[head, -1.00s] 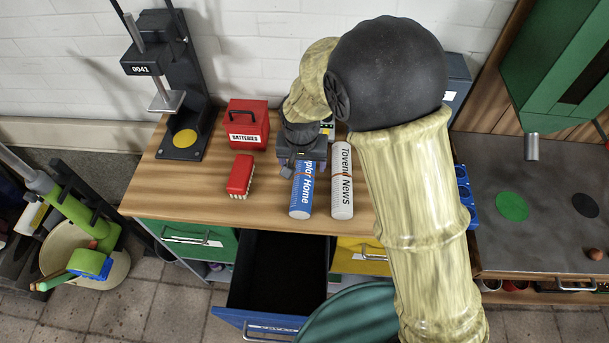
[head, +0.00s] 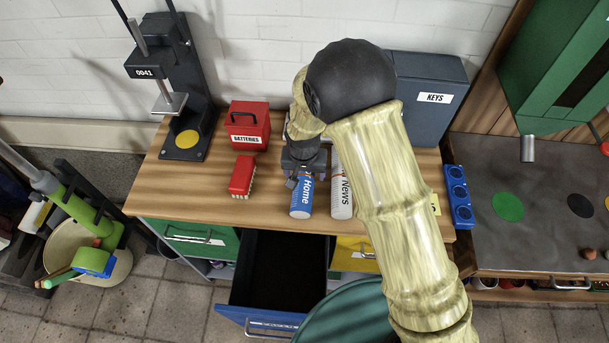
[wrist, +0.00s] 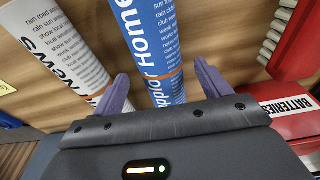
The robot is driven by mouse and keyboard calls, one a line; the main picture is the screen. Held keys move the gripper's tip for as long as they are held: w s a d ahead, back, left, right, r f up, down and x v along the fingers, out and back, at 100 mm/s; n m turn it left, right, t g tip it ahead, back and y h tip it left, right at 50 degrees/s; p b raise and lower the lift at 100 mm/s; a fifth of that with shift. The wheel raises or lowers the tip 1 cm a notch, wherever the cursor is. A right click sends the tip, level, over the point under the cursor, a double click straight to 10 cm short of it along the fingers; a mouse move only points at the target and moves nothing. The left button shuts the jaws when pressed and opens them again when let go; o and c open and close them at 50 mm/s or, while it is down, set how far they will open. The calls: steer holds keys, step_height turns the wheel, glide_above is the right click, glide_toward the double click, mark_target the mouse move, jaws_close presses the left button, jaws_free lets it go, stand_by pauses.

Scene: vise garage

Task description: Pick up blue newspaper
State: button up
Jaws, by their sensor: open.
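The blue newspaper (head: 302,198) is a rolled paper with a white text strip, lying on the wooden workbench with its near end toward the bench's front edge. In the wrist view the blue newspaper (wrist: 155,45) runs up between the two fingers. My gripper (head: 303,180) is over it, and in the wrist view my gripper (wrist: 162,88) is open, one finger on each side of the roll. The white newspaper (head: 341,200) lies right beside it on the right. In the wrist view the white newspaper (wrist: 62,45) is close to the left finger. My arm hides the far ends of both rolls.
A red brush (head: 241,175) and a red batteries box (head: 247,125) are left of my gripper. A grey keys box (head: 425,95) stands behind my arm. A blue drawer (head: 262,322) hangs open below the bench. The bench's left front (head: 165,200) is clear.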

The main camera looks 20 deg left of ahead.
steer(key=shift+w+a+f, duration=0.1)
steer(key=shift+f, duration=0.85)
steer(key=c, duration=1.2)
